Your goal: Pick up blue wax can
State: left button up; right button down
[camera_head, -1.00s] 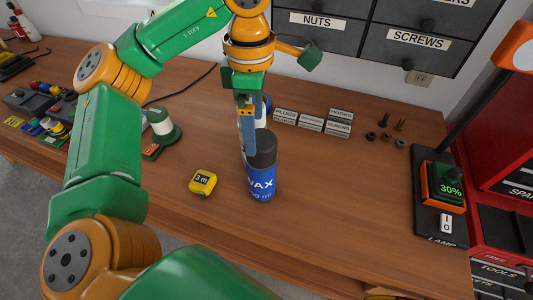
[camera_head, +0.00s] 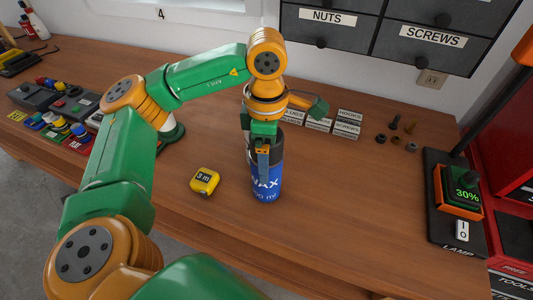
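The blue wax can (camera_head: 267,193) stands upright on the wooden workbench (camera_head: 340,215), its white lettering facing me. My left gripper (camera_head: 263,169) has come down over it from above. One finger shows in front of the can and hides part of its label and dark upper part. The other finger is hidden, so I cannot tell whether the gripper is closed on the can. My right gripper is not in view.
A yellow tape measure (camera_head: 204,181) lies left of the can. Small labelled blocks (camera_head: 318,123) and loose bolts (camera_head: 394,130) lie behind to the right. A lamp base (camera_head: 455,205) stands at the right. The bench between can and lamp is clear.

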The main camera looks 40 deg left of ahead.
pick_arm(q)
grip_shut()
